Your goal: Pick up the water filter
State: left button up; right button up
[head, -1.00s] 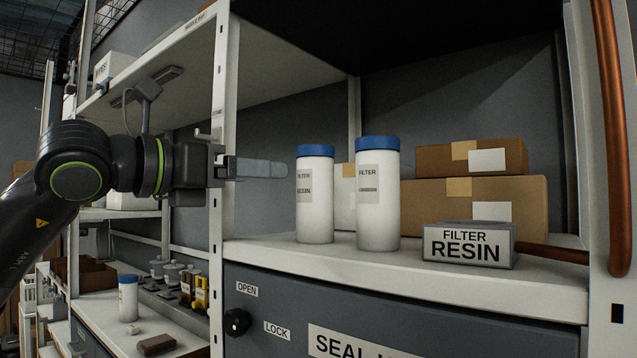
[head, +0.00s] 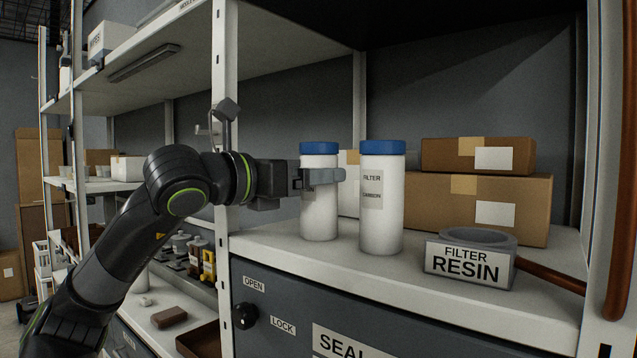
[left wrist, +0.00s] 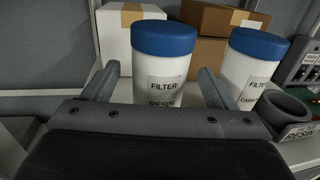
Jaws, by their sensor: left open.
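Two white water filters with blue lids stand upright on the shelf. The left one (head: 319,218) is labelled FILTER RESIN in the left wrist view (left wrist: 162,70). The right one (head: 381,215) is labelled FILTER CARBON, and it also shows in the left wrist view (left wrist: 251,62). My left gripper (head: 325,178) is open, with its fingers on either side of the resin filter's upper body, below the lid. In the left wrist view the fingers (left wrist: 160,85) have the filter between them, with gaps visible. I cannot tell if either finger touches it. My right gripper is not in view.
A grey holder labelled FILTER RESIN (head: 470,258) stands at the shelf's right front. Cardboard boxes (head: 476,208) are stacked behind. A white shelf post (head: 224,130) stands close by my left arm. Below is a grey panel with a black knob (head: 245,315).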

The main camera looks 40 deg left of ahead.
pick_arm(q)
jog(key=p+x, duration=0.2)
jog(key=x, duration=0.2)
jog(key=shift+w+p, duration=0.25)
jog(key=shift+p, duration=0.15)
jog(key=shift+c, duration=0.2)
jog(key=c, duration=1.2)
jog(key=shift+c, duration=0.4)
jog(key=shift+r, duration=0.1)
